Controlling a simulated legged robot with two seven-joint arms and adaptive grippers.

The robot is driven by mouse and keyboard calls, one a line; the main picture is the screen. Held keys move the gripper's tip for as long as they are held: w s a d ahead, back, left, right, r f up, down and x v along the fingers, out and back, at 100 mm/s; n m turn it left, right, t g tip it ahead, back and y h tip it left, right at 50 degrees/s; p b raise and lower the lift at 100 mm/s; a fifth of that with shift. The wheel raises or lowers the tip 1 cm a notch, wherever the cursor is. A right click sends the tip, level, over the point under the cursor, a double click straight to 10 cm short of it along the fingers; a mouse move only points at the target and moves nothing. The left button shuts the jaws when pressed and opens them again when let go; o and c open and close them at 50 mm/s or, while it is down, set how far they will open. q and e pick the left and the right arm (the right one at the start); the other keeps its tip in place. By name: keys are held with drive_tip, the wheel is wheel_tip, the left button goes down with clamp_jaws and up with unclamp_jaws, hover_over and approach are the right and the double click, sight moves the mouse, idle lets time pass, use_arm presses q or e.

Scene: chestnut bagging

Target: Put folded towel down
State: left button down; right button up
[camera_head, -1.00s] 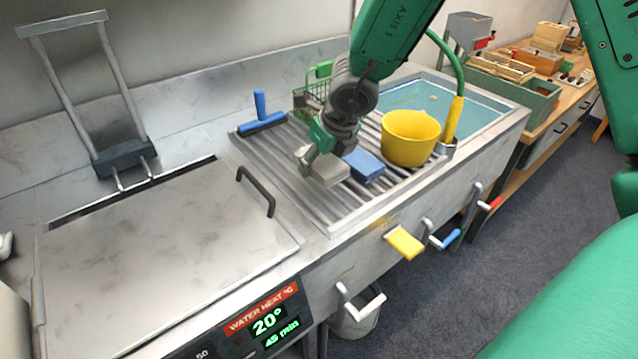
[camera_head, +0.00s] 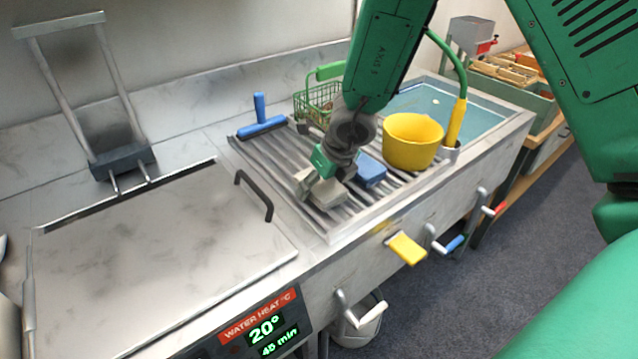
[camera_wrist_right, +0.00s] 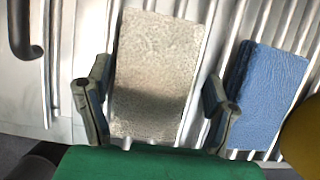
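A beige-grey folded towel (camera_head: 328,196) lies on the ribbed metal drainboard (camera_head: 285,165), near its front edge. My right gripper (camera_head: 316,186) is low over it, pointing down. In the right wrist view the towel (camera_wrist_right: 158,75) lies between the two spread fingers of the right gripper (camera_wrist_right: 157,85), with narrow gaps at its sides. A blue folded cloth (camera_head: 371,172) lies just right of it; it also shows in the right wrist view (camera_wrist_right: 265,100), beside the right finger. My left gripper is not in view.
A yellow bucket (camera_head: 410,145) stands right of the blue cloth, near the water basin (camera_head: 470,112). A green wire basket (camera_head: 315,102) and a blue squeegee (camera_head: 262,124) are behind. A flat metal lid (camera_head: 150,235) with a black handle (camera_head: 255,195) is at left.

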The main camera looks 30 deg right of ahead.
drive_tip(key=shift+d, duration=0.15)
drive_tip(key=shift+r+p, duration=0.3)
drive_tip(key=shift+p, duration=0.05)
drive_tip(key=p+v, duration=0.2)
drive_tip(key=v, duration=0.9)
drive_tip(key=shift+s+r, duration=0.25)
drive_tip(key=shift+r, duration=0.05)
drive_tip(key=shift+a, duration=0.3)
